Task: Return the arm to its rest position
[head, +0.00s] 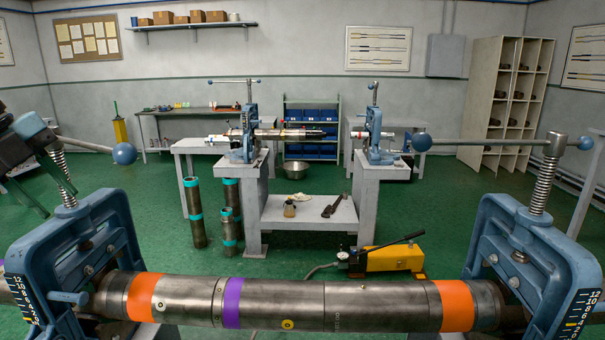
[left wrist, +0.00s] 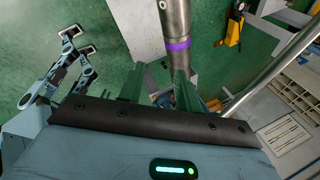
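My left gripper (head: 60,202) is at the left edge of the head view, above and beside the near left vise (head: 92,232). Its two green fingers are apart with nothing between them, as the left wrist view (left wrist: 159,80) also shows. The near right vise (head: 535,250) is blue with an upright screw and a long handle. A steel pipe (head: 275,296) with orange and purple bands lies across both near vises. In the left wrist view the pipe (left wrist: 177,20) shows beyond the fingertips. My right gripper cannot be made out.
The left vise's handle ends in a blue ball (head: 124,153) close to my left gripper. A yellow pump (head: 395,259) stands on the green floor behind the pipe. A grey workbench (head: 305,213) with two far vises stands farther back. Several upright pipes (head: 196,212) stand left of it.

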